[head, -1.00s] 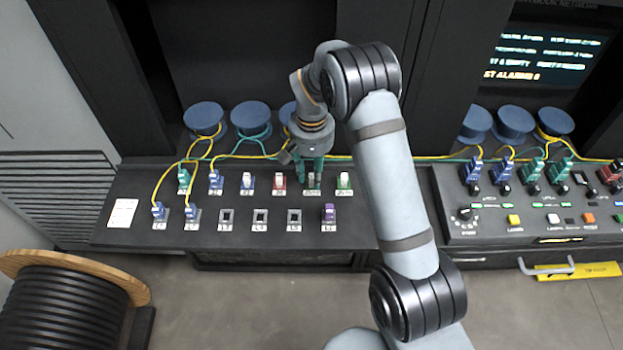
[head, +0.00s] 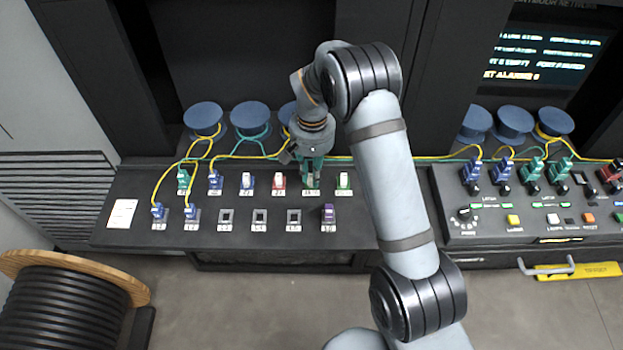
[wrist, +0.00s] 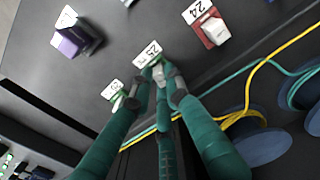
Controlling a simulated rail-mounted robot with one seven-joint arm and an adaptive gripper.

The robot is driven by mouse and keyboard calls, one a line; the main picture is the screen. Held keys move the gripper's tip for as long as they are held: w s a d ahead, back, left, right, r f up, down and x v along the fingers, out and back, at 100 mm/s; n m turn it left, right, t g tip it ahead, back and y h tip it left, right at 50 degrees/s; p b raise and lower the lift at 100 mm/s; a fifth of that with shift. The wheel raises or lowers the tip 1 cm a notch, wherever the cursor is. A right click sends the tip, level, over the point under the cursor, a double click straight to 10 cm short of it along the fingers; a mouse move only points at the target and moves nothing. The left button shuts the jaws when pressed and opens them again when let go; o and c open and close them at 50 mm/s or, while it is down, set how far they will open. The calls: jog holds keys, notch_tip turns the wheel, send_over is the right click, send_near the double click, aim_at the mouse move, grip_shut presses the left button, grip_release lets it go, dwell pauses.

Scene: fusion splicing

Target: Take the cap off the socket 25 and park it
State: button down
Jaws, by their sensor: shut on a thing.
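Socket 25's label (wrist: 147,54) shows in the wrist view, with the pale cap (wrist: 159,73) of that socket beside it. My gripper (wrist: 158,88) has its green fingers closed around this cap. In the head view my gripper (head: 312,180) points down at the back row of the sloped panel, and its fingers largely hide the cap. The cap appears to be still at its socket; whether it has lifted at all I cannot tell.
The front row has empty square frames (head: 260,217) and a purple cap (head: 328,213). Yellow and teal cables (head: 262,157) run behind, below blue spools (head: 250,118).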

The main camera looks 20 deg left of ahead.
aim_at(311, 176)
jog(key=shift+a+r, duration=0.25)
jog(key=shift+r+p, duration=0.15)
jog(key=shift+p, duration=0.15)
jog(key=shift+s+r+p, duration=0.2)
jog(key=shift+r+p, duration=0.1)
jog(key=shift+r, duration=0.3)
jog(key=shift+w+r+p, duration=0.2)
jog(key=shift+r+p, duration=0.15)
jog(key=shift+r, duration=0.1)
jog(key=shift+d+r+p, duration=0.1)
jog(key=shift+r+p, duration=0.95)
jog(key=shift+r, duration=0.55)
